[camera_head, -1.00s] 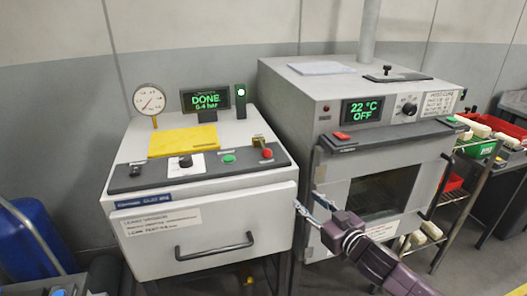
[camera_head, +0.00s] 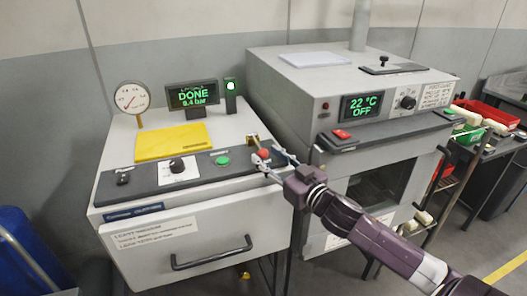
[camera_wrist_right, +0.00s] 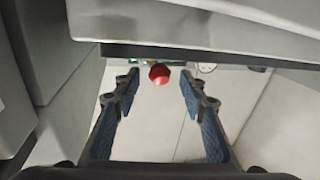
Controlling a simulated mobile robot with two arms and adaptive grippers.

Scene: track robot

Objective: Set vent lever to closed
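A red ball knob (camera_head: 263,154) stands at the right end of the dark control strip on the left machine, beside a small brass-coloured part (camera_head: 253,140). I take these for the vent lever, but no label on them is readable. My right gripper (camera_head: 272,158) is at the knob, with its fingers at this corner of the strip. In the right wrist view, the red knob (camera_wrist_right: 160,74) shows between the tips of the open right gripper (camera_wrist_right: 160,84), with a visible gap to each finger. The lever's shaft is mostly hidden. My left gripper is not in view.
The left machine carries a green button (camera_head: 222,160), a black knob (camera_head: 177,166), a yellow sheet (camera_head: 172,141), a gauge (camera_head: 132,98) and a display reading DONE (camera_head: 192,95). The oven (camera_head: 290,85) stands close on the right. A shelf with bins is at far right.

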